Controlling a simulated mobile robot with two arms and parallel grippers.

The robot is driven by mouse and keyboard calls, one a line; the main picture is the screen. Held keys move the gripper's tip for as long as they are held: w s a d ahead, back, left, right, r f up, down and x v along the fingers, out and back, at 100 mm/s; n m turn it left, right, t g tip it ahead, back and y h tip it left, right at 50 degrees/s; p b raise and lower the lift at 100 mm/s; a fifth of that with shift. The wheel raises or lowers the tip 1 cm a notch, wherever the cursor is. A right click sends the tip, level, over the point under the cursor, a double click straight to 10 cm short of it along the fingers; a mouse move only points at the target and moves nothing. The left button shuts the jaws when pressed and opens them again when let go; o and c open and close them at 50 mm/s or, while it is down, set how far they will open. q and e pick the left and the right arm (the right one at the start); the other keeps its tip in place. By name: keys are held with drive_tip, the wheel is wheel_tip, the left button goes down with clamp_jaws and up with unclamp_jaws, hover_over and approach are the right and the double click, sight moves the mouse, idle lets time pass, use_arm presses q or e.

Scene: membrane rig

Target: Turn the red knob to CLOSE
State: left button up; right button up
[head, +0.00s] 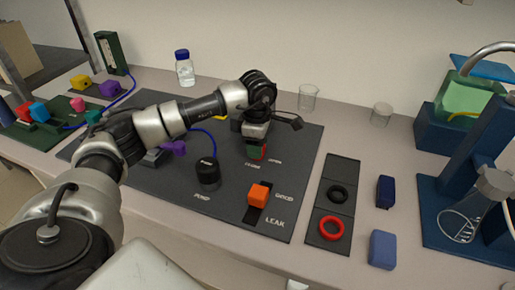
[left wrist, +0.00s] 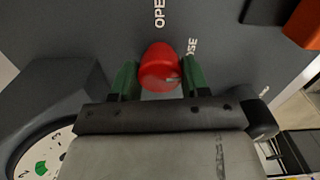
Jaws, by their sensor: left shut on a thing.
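The red knob (left wrist: 160,62) sits on the dark panel (left wrist: 105,30) between the green fingers of my left gripper (left wrist: 160,80) in the left wrist view. My left gripper is shut on it. In the head view my left gripper (head: 257,151) points down at the panel, and the knob is mostly hidden behind it. Partly hidden OPEN and CLOSE lettering shows beside the knob in the left wrist view. A small pale mark shows on the knob, but I cannot tell which label it points to. My right gripper is not in view.
An orange block (head: 258,195) at the LEAK label and a black pump knob (head: 207,173) stand on the panel nearby. A tray (head: 318,211) holds a black ring and a red ring. Blue blocks (head: 383,249) lie to the right. Glass beakers (head: 308,97) stand behind.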

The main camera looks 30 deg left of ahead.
use_arm(q)
drive_tip(key=shift+r+m+b, duration=0.1)
drive_tip(key=shift+m+b, duration=0.2)
drive_tip(key=shift+m, duration=0.3)
drive_tip(key=o, duration=0.9)
wheel_tip(320, 180, up, 11)
drive_tip(key=shift+f+b, duration=0.1)
drive_tip(key=shift+b, duration=0.4)
